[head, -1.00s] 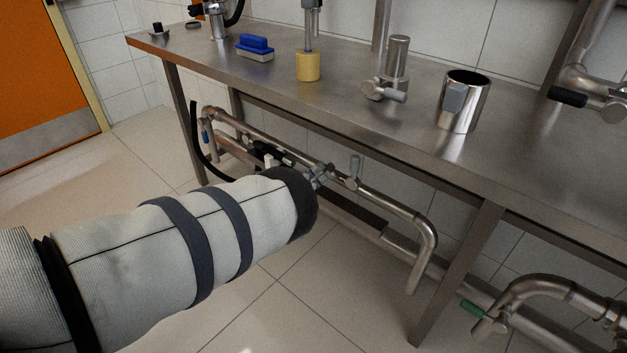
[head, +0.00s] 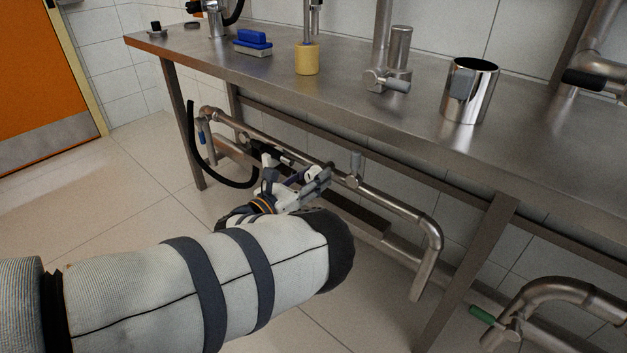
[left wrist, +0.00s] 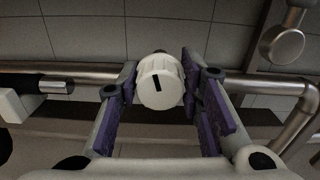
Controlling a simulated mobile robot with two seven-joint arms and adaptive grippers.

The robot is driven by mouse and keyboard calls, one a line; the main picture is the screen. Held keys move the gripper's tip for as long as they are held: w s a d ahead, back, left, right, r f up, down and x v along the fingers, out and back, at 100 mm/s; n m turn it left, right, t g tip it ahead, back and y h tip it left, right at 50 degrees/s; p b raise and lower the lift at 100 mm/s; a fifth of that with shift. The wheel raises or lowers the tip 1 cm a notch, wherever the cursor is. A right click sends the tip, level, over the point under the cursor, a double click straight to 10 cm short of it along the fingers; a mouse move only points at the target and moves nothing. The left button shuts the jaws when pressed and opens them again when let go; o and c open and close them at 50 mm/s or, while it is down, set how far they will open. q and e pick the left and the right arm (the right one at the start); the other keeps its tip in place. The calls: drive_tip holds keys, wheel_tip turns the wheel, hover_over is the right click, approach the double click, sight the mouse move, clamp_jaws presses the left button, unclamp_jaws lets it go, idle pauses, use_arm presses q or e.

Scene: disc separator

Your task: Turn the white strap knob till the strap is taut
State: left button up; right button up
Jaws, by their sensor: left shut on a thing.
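The white strap knob (left wrist: 160,90) is round with a ribbed rim and a dark line on its face, close to upright, in the middle of the left wrist view. My left gripper (left wrist: 158,88) has its purple-padded fingers on both sides of the knob and is shut on it. In the head view my left gripper (head: 318,182) is at the pipe below the bench, beyond my padded forearm. I cannot make out the strap or its tension. My right gripper is not in view.
A steel pipe (head: 388,206) with valves runs below the steel bench (head: 420,112). On the bench stand a steel cup (head: 482,98), a yellow cylinder (head: 307,62) and a blue brush (head: 253,43). A black hose (head: 194,150) hangs at left. The floor in front is open.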

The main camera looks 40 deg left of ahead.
use_arm(q)
drive_tip(key=shift+f+m+b, duration=0.1)
drive_tip(key=shift+m+b, duration=0.2)
drive_tip(key=shift+m, duration=0.3)
drive_tip(key=o, duration=1.2)
drive_tip(key=shift+c, duration=0.2)
drive_tip(key=s, duration=1.2)
drive_tip(key=shift+a, duration=0.45)
